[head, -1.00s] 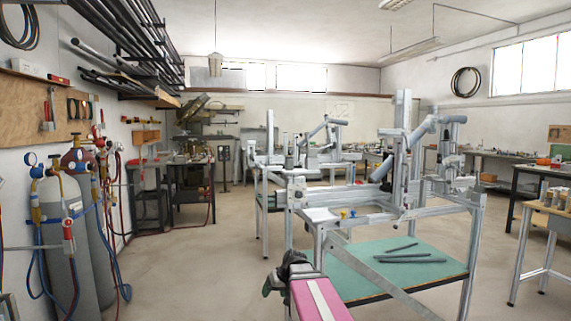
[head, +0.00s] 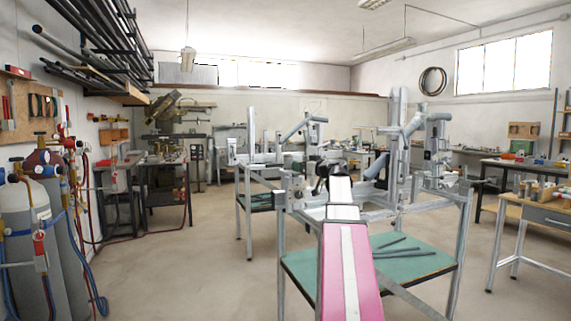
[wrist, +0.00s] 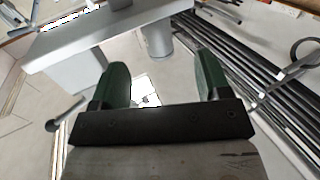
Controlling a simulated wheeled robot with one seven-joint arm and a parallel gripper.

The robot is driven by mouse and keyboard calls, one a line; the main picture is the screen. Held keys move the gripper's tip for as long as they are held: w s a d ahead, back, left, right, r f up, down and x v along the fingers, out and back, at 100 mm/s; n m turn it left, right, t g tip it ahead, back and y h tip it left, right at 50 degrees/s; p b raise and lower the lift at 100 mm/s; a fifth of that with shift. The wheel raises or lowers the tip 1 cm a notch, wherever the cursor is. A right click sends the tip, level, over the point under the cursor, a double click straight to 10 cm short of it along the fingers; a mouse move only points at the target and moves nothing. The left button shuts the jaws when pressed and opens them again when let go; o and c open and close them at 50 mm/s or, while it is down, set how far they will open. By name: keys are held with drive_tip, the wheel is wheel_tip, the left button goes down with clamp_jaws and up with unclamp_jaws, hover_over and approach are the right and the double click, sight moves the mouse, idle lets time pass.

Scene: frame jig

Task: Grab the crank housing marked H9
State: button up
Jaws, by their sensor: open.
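I cannot make out a crank housing marked H9 in either view; no marking is legible. My gripper (wrist: 162,88) shows in the wrist view with two dark green fingers apart and nothing between them. In the head view my pink and white arm reaches forward, and the dark gripper (head: 327,172) is small and partly hidden at its far end, in front of the frame jig (head: 455,215). Several small pale parts (head: 545,188) stand on the wooden-topped bench at the right, too small to identify.
The metal frame jig carries a green lower shelf (head: 300,265) with dark bars (head: 405,252). Gas cylinders (head: 25,240) stand at the left. The wooden-topped bench (head: 512,206) is at the right. Open floor (head: 180,265) lies left of the jig.

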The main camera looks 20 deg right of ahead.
sight(285, 160)
drive_tip(key=x, duration=0.6)
drive_tip(key=shift+d+r, duration=0.15)
drive_tip(key=shift+r, duration=0.2)
drive_tip(key=x, duration=0.5)
drive_tip(key=shift+d+r, duration=0.2)
drive_tip(key=shift+r, duration=0.05)
drive_tip(key=shift+c, duration=0.3)
drive_tip(key=c, duration=1)
